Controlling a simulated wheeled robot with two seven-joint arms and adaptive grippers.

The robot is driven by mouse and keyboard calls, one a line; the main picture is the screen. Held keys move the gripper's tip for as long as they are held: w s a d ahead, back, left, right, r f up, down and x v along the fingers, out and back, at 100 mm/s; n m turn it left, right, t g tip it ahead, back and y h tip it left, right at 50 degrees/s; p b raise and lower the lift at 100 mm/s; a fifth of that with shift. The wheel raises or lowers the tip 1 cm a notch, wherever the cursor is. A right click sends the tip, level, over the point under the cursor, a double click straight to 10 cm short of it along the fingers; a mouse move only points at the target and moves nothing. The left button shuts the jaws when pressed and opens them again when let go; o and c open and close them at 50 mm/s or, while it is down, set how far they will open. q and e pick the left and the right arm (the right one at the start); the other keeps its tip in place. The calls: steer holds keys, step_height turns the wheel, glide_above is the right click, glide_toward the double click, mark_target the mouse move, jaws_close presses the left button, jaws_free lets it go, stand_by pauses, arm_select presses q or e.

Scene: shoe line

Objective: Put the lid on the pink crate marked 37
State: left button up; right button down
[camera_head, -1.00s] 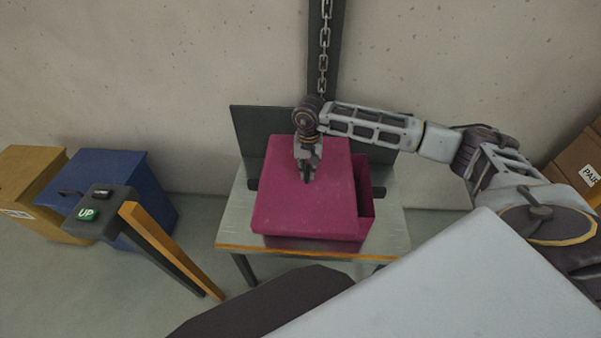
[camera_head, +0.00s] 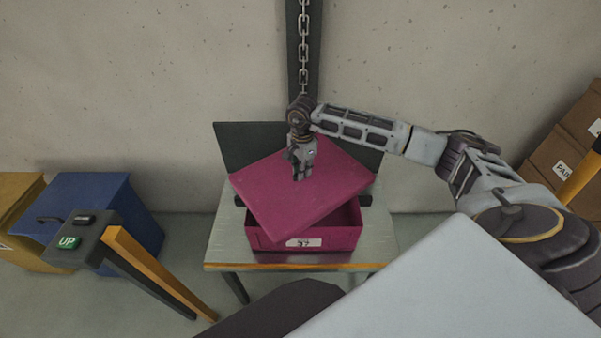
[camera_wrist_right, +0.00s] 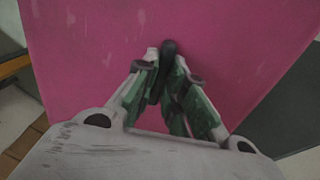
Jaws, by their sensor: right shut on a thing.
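The pink crate (camera_head: 274,238) stands on the metal table, its front label reading 37. The pink lid (camera_head: 331,186) is over the crate, turned at an angle to it, so part of the crate's open inside shows at the front right. My right gripper (camera_head: 299,176) is above the middle of the lid. In the right wrist view my right gripper (camera_wrist_right: 169,88) is shut on a dark knob (camera_wrist_right: 169,48) on the lid (camera_wrist_right: 240,45). Whether the lid touches the crate's rim is unclear. My left gripper is out of view.
A dark panel (camera_head: 228,146) stands at the back of the metal table (camera_head: 222,235), with a hanging chain (camera_head: 304,50) behind. A post with an UP button (camera_head: 68,242) and a blue bin (camera_head: 140,215) are at left. Brown boxes (camera_head: 565,150) are at right.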

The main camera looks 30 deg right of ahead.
steer(key=m, duration=0.4)
steer(key=shift+w+d+r, duration=0.2)
steer(key=shift+d+r, duration=0.1)
steer(key=shift+d, duration=0.05)
steer(key=shift+d+m, duration=0.15)
steer(key=shift+m, duration=1.45)
steer(key=shift+f, duration=0.1)
